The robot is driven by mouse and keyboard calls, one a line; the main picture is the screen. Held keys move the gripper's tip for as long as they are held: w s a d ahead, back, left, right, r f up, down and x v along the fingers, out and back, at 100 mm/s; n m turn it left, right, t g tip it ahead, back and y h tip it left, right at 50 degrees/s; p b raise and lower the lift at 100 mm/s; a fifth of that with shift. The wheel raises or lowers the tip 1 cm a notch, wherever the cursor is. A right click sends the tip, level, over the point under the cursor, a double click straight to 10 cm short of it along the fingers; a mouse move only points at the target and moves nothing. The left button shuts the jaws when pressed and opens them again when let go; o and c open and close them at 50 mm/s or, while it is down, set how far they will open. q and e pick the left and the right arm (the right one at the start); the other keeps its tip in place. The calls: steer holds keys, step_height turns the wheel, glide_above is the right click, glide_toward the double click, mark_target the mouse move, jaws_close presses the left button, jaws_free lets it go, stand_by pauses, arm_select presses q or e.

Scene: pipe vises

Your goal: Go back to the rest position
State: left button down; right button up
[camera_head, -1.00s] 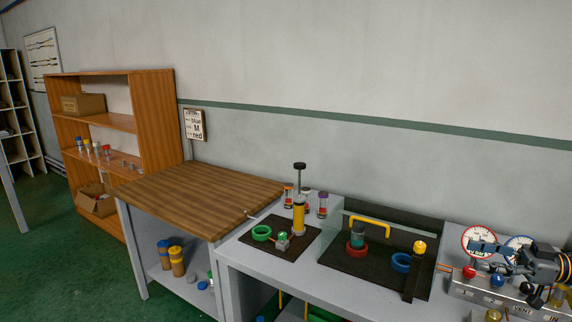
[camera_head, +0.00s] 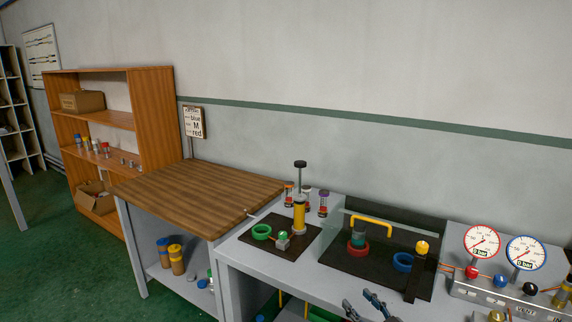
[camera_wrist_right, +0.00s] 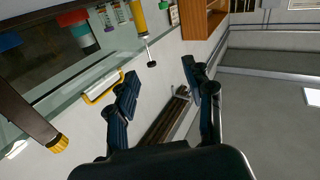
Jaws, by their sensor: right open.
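My right gripper (camera_head: 366,308) shows at the bottom edge of the head view, in front of the bench, with only its fingers in the picture. In the right wrist view its two dark fingers (camera_wrist_right: 160,88) are spread wide apart, and nothing is between them. It touches none of the bench items that I can see. My left gripper is not in either view.
The grey bench holds a black mat (camera_head: 345,265) with red and blue rings, a yellow handle (camera_head: 370,220), a yellow pump (camera_head: 299,215) and a panel with two gauges (camera_head: 482,242). A wooden worktop (camera_head: 200,195) and shelf (camera_head: 155,125) stand left.

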steer(key=s+a+f+m+g+h, duration=0.1)
steer(key=s+f+m+g+h, duration=0.25)
steer(key=s+f+h, duration=0.5)
steer(key=s+d+g, duration=0.3)
steer(key=s+g, duration=0.7)
steer(key=s, duration=2.1)
step_height(320, 180, down, 33)
steer(key=s+b, duration=0.2)
steer(key=b, duration=0.3)
steer(key=s+d+f+g+b, duration=0.1)
steer(key=s+f+b, duration=0.1)
steer(key=s+f, duration=0.6)
steer(key=s+d+f+g+b, duration=0.1)
steer(key=s+f+b, duration=0.1)
steer(key=s+f, duration=0.6)
step_height(320, 180, down, 4)
steer(key=shift+d+r, duration=0.2)
steer(key=shift+d, duration=0.1)
